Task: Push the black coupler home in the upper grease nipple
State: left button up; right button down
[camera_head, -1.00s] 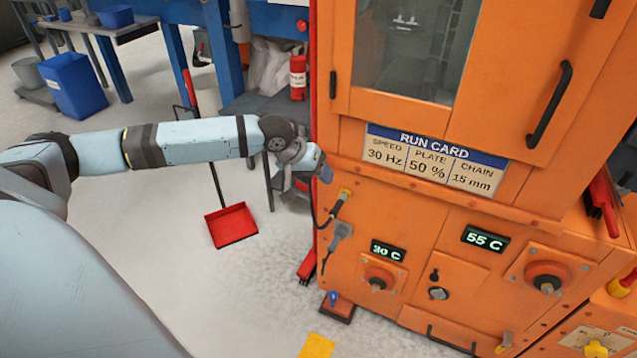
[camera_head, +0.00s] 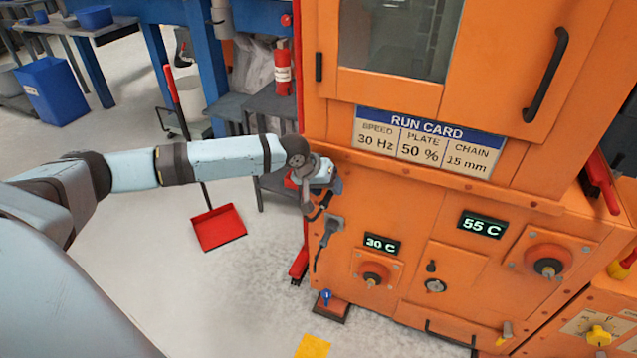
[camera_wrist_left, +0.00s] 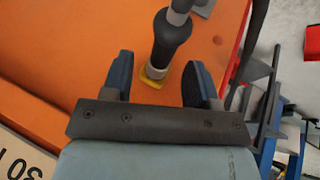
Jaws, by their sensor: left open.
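In the left wrist view, the black coupler (camera_wrist_left: 172,40) stands out from the orange panel, with a pale ring and a yellow collar (camera_wrist_left: 153,78) at its panel end. My left gripper (camera_wrist_left: 157,62) is open, its two blue fingers on either side of the coupler's lower part, with a gap showing at each side. I cannot tell how far the coupler is seated; the nipple itself is not clearly visible. In the head view my left gripper (camera_head: 328,190) is at the panel's upper left edge and hides most of the coupler. My right gripper is not in view.
A grey fitting (camera_head: 331,228) with a black cable hangs just below the gripper. A red dustpan (camera_head: 218,228) stands on open floor to the left.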

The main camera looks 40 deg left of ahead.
aim_at(323, 202)
pick_arm(q)
jog(key=shift+w+d+f, duration=0.1)
jog(key=shift+w+f, duration=0.15)
jog(key=shift+f, duration=0.15)
grip_shut()
jog(key=shift+s+d+p, duration=0.2)
jog(key=shift+s+p, duration=0.45)
jog(key=shift+p, duration=0.45)
dwell(0.5)
jog(key=shift+s+r, duration=0.1)
jog(key=shift+s, duration=0.05)
jog(key=shift+s+d+p, duration=0.2)
jog(key=shift+s+p, duration=0.55)
jog(key=shift+p, duration=0.2)
jog(key=shift+s+d+p, duration=0.15)
jog(key=shift+s+p, duration=0.55)
jog(key=shift+p, duration=0.25)
jog(key=shift+s+d+p, duration=0.1)
jog(key=shift+s+p, duration=0.2)
